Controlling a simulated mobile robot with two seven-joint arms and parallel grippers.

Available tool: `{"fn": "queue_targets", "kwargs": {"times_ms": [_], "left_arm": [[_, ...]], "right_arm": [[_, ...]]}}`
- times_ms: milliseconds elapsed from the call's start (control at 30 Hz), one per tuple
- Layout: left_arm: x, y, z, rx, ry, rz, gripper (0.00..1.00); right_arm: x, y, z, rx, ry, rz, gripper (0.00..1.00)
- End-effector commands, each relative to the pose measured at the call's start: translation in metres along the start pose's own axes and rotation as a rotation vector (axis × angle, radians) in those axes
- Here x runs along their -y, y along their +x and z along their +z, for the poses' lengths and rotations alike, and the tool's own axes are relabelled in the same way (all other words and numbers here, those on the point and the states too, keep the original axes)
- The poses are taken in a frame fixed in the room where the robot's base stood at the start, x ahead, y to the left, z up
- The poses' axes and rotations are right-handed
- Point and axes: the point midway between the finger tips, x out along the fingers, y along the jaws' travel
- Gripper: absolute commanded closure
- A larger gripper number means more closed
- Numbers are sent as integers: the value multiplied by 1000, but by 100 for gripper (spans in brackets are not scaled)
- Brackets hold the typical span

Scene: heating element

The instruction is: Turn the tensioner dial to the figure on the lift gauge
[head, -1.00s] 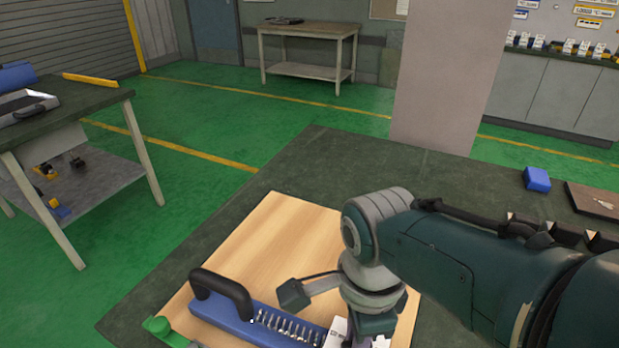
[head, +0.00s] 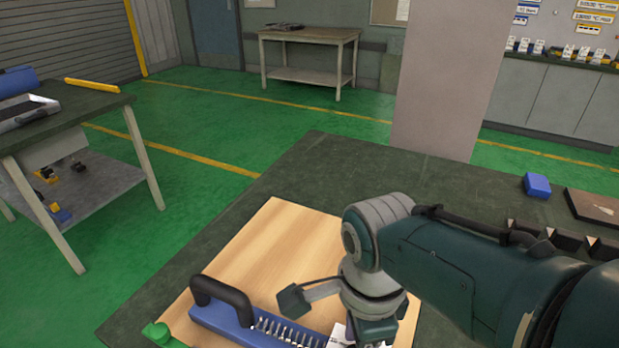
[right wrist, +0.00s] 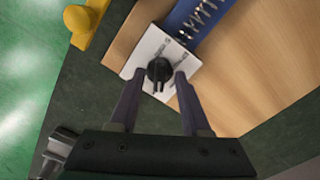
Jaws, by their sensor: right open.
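The tensioner dial (right wrist: 160,72) is a black knob on a white plate (right wrist: 142,56) in the right wrist view. My right gripper (right wrist: 158,82) is open, with its two fingertips on either side of the knob; I cannot tell whether they touch it. In the head view my right arm covers the dial, and only part of the white plate (head: 338,335) shows beside it. A blue bar (head: 235,325) with a row of metal coils (head: 290,331) and a black handle (head: 222,296) runs up to the plate. I cannot make out the lift gauge. My left gripper is not in view.
A wooden board (head: 275,255) lies under the blue bar on the dark green bench (head: 330,165). A green part (head: 160,334) is at the bar's left end. A yellow part (right wrist: 85,22) stands near the plate. A blue block (head: 537,185) sits at the right.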

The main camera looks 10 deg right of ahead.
Motion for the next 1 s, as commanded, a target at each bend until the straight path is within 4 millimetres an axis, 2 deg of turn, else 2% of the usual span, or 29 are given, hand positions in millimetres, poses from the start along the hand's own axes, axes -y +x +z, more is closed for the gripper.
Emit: {"fn": "queue_targets", "kwargs": {"times_ms": [300, 500, 633, 1000], "left_arm": [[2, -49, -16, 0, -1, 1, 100], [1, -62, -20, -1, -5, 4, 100], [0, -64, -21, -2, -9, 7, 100], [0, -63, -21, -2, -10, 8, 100]], "right_arm": [[0, -65, 0, 2, 2, -3, 52], [0, -91, 0, 1, 1, -2, 52], [0, -96, 0, 1, 1, 0, 52], [-1, -95, -3, 0, -17, -5, 52]]}}
